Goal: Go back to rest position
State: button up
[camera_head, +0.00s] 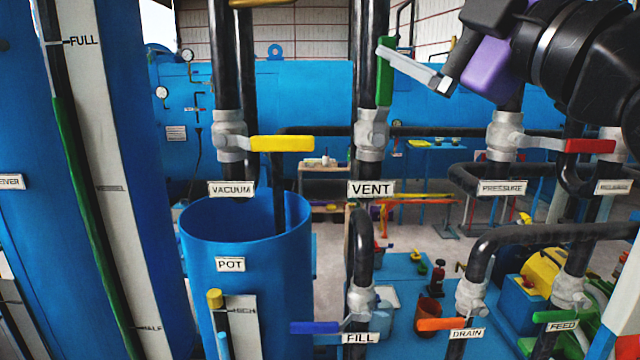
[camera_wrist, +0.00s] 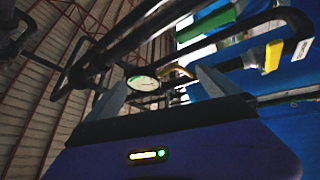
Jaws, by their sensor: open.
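My gripper (camera_head: 418,68) is at the upper right in the head view, with a purple body and a pale finger pointing left. Its fingertip overlaps the edge of the upright green handle (camera_head: 385,88) of the VENT valve (camera_head: 372,136); I cannot tell whether they touch. In the wrist view my gripper (camera_wrist: 163,88) has two grey fingers spread apart, with nothing seen held between them. A green handle (camera_wrist: 207,22) lies beyond the fingers there, at the upper right. A round gauge (camera_wrist: 143,84) shows between the fingers in the background.
The yellow VACUUM handle (camera_head: 282,143) and red PRESSURE handle (camera_head: 590,146) lie level on black pipes either side. Below are the blue FILL handle (camera_head: 315,327), orange DRAIN handle (camera_head: 443,323) and green FEED handle (camera_head: 555,316). The blue POT (camera_head: 245,265) stands lower left.

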jog(key=s+d+f+m+t+h, duration=0.2)
jog(key=s+d+f+m+h, duration=0.15)
jog(key=f+m, duration=0.5)
jog(key=s+d+f+m+t+h, duration=0.15)
jog(key=d+f+m+h, duration=0.35)
jog(key=f, duration=0.7)
jog(key=s+d+f+m+t+h, duration=0.1)
jog(key=s+d+f+m+h, duration=0.2)
jog(key=f+m, duration=0.65)
jog(key=s+a+f+n+g+y, duration=0.1)
jog(key=s+f+g, duration=0.8)
jog(key=s+f, duration=1.9)
jog(key=shift+s+a+f+n, duration=0.15)
jog(key=shift+s+a+n, duration=0.85)
jog(key=shift+s, duration=0.25)
